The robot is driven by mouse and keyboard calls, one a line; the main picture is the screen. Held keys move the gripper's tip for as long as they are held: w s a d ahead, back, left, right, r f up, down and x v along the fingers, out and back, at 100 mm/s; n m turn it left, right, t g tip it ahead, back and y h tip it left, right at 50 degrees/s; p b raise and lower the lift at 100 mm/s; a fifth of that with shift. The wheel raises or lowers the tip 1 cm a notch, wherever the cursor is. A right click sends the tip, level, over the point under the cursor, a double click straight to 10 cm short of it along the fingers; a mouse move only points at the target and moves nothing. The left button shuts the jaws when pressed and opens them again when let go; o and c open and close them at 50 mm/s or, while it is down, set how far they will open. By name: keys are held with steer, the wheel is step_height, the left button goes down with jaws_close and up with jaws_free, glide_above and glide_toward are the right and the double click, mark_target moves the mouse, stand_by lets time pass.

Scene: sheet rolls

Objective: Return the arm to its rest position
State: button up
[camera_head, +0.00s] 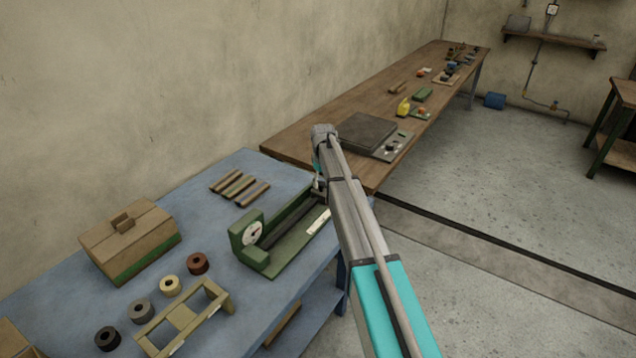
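My arm reaches from the bottom right up over the right end of the blue table (226,172). It bends at a grey joint near the brown bench's front corner. Beyond the bend, a small part of my gripper (318,186) shows beside the arm link, above the far end of the green device. The link covers most of it, so I cannot tell whether it is open or holds anything.
A green device with a dial (249,234) stands below my arm. Several rolls (240,188) lie behind it. A wooden box (130,240), several spools (170,286) and a wooden frame (185,318) are at left. A flat dark plate (366,132) lies on the brown bench (300,135).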

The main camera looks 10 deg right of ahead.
steer(key=shift+o, duration=0.6)
steer(key=shift+w, duration=0.1)
steer(key=shift+a, duration=0.1)
steer(key=shift+s, duration=0.2)
steer(key=shift+s, duration=0.25)
steer(key=s+d+r+m+p, duration=0.1)
steer(key=s+m, duration=0.5)
steer(key=s, duration=3.3)
steer(key=shift+d+r+m, duration=0.2)
steer(key=shift+d+m, duration=0.1)
steer(key=shift+d, duration=0.2)
